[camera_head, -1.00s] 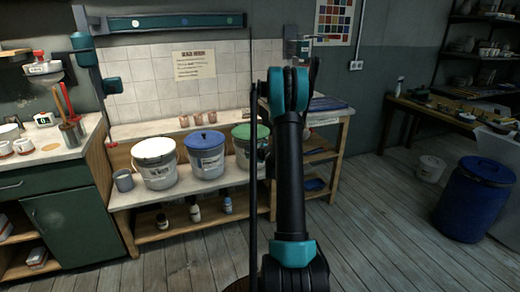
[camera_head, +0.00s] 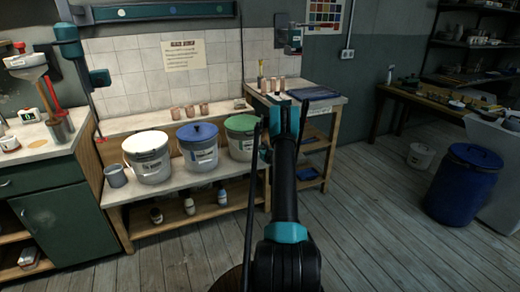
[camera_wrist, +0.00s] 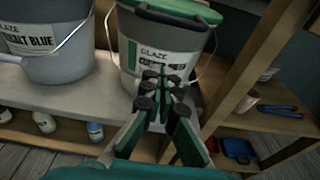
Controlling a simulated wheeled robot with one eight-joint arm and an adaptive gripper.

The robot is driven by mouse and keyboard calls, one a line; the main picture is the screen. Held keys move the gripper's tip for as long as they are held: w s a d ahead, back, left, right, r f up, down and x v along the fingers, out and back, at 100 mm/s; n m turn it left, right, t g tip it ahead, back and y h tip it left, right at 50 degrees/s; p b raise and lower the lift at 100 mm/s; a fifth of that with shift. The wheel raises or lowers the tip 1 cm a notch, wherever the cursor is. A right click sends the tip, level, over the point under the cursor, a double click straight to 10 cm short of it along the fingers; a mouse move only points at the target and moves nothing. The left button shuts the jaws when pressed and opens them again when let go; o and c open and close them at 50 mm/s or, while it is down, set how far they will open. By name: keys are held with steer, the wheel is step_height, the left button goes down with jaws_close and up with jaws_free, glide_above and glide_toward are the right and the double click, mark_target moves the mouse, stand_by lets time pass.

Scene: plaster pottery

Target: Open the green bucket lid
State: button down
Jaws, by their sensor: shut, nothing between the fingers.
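The green-lidded white bucket (camera_head: 240,147) stands upright at the right end of the low bench. Its green lid (camera_head: 240,123) sits on top. In the wrist view the bucket's labelled front (camera_wrist: 130,55) fills the upper middle, and part of the lid (camera_wrist: 180,9) shows at the top edge. Its wire handle hangs down at the sides. My gripper (camera_wrist: 160,88) is shut and empty, in front of the bucket's label and below the lid in that picture. I cannot tell whether the fingertips touch the bucket. In the head view my arm hides the gripper.
A blue-lidded bucket (camera_head: 198,150) and a white-topped bucket (camera_head: 147,158) stand to the left on the bench (camera_head: 130,190). A wooden shelf unit (camera_head: 318,135) stands close on the right.

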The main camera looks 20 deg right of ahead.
steer(key=w+r, duration=0.2)
steer(key=w, duration=0.1)
steer(key=w+r, duration=0.1)
steer(key=w, duration=0.1)
steer(key=shift+a, duration=0.1)
stand_by(0.3)
